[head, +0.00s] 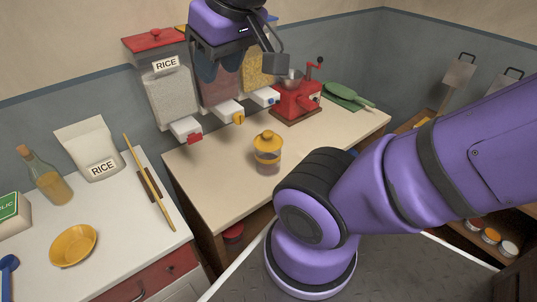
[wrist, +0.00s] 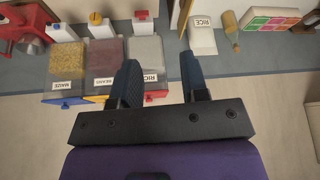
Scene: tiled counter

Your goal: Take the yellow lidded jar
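The yellow lidded jar (head: 267,153) stands upright on the tiled counter's pale top in the head view, with a yellow lid and a clear body with a yellow band. My gripper (head: 219,74) is high above the counter in front of the wall dispensers, up and to the left of the jar and well apart from it. In the wrist view, my gripper (wrist: 160,76) has its two dark blue fingers spread with nothing between them. I cannot make out the jar in the wrist view.
Rice (head: 168,95), red bean (head: 220,90) and maize (head: 257,70) dispensers hang on the wall behind the jar. A red grinder (head: 297,98) stands to its right. A rice bag (head: 89,150), bottle (head: 46,180) and yellow bowl (head: 73,245) are on the left counter. The counter around the jar is clear.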

